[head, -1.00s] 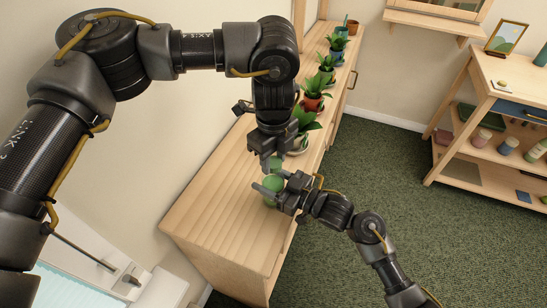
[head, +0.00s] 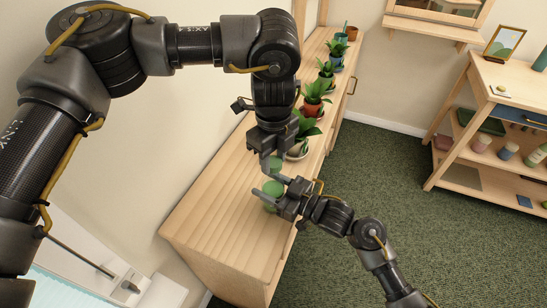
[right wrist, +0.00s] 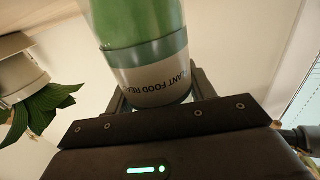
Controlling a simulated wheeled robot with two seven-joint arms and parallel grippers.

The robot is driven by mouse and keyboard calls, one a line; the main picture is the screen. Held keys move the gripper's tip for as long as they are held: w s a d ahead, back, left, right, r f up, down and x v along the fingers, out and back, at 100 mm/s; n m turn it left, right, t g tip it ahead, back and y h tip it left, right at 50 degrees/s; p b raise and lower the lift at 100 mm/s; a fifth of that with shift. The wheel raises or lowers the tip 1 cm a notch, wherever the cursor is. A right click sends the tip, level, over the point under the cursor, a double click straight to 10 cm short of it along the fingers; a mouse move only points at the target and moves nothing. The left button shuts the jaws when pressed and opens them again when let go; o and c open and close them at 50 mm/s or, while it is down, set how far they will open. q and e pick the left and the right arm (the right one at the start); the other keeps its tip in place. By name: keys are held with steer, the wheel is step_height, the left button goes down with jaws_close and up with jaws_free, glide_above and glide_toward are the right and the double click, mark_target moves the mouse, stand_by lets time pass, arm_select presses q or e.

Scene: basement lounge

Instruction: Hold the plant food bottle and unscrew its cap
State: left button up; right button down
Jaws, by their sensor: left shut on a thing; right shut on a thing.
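The green plant food bottle (head: 273,188) is between the fingers of my right gripper (head: 265,185), above the near part of the wooden cabinet top. In the right wrist view, the bottle (right wrist: 150,55) shows a green body, a darker green band and a pale label with upside-down text, and my right gripper (right wrist: 155,103) is shut on it. My left gripper (head: 271,167) points down just above and is shut on the green cap (head: 276,164). The fingers partly hide both pieces. I cannot tell whether cap and bottle still touch.
Several potted plants (head: 312,98) stand in a row along the far part of the cabinet top (head: 215,205). The near part of the top is clear. A wooden shelf unit (head: 480,100) with jars stands at the right. Green carpet (head: 380,150) lies between.

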mark_target(273, 161)
arm_select(q)
steer(key=shift+r, duration=0.1)
arm_select(e)
steer(key=shift+f, duration=0.1)
arm_select(q)
steer(key=shift+r, duration=1.9)
arm_select(e)
steer(key=shift+c, duration=2.2)
jaws_free()
steer(key=shift+d, duration=0.1)
arm_select(q)
step_height(273, 161, down, 2)
steer(key=shift+b, duration=0.95)
arm_select(e)
steer(key=v, duration=1.2)
